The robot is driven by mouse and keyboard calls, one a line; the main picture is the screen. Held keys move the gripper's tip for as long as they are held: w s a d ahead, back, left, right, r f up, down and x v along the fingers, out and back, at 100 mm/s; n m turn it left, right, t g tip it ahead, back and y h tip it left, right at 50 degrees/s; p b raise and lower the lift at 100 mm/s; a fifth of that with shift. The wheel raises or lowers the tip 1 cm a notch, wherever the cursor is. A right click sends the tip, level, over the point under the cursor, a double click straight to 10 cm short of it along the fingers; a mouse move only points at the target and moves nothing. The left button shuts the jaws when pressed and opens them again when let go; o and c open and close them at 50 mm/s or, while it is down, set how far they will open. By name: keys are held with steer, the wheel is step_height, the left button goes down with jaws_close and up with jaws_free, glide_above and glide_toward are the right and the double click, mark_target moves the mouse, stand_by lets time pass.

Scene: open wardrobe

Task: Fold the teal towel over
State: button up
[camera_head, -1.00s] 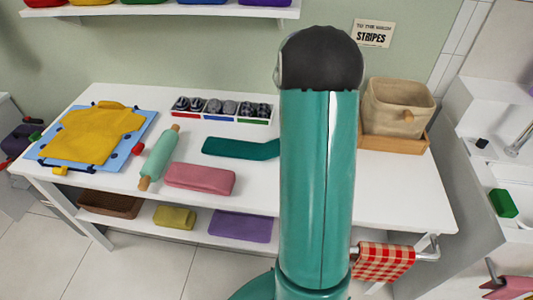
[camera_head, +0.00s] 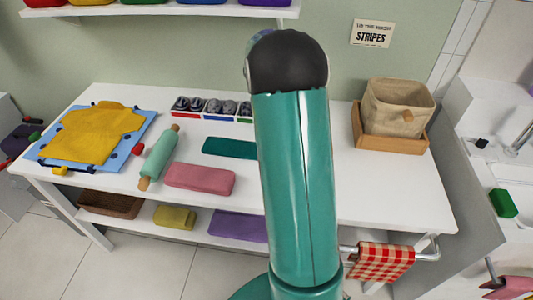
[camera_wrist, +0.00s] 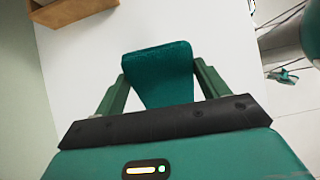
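The teal towel (camera_head: 229,147) lies on the white table in the head view. Its left part is flat, and its right part is hidden behind my arm. In the wrist view, the towel's end (camera_wrist: 158,68) sits between the fingertips of my gripper (camera_wrist: 160,68). The fingertips touch its two sides and hold it. In the head view my gripper is hidden behind my arm.
A pink folded cloth (camera_head: 200,179) and a rolling pin (camera_head: 158,158) lie left of the towel. Sorting trays (camera_head: 212,117) stand behind it. A beige basket (camera_head: 397,106) in a wooden tray (camera_head: 390,142) stands at the right. The table between arm and basket is clear.

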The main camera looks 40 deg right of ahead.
steer(key=shift+w+a+r+g+h, duration=0.25)
steer(key=shift+w+a+r+g, duration=0.15)
steer(key=shift+w+a, duration=0.15)
steer(key=shift+w+a+r+g+h, duration=0.3)
steer(key=shift+w+a+r, duration=0.1)
steer(key=shift+w, duration=0.2)
steer(key=shift+w+a+r, duration=0.15)
steer(key=shift+w+r, duration=0.05)
steer(key=w+a+g+h, duration=0.1)
steer(key=w+a+r+g+h, duration=0.1)
steer(key=shift+w+a+r, duration=0.1)
steer(key=shift+w+a, duration=0.1)
steer(key=shift+w, duration=0.2)
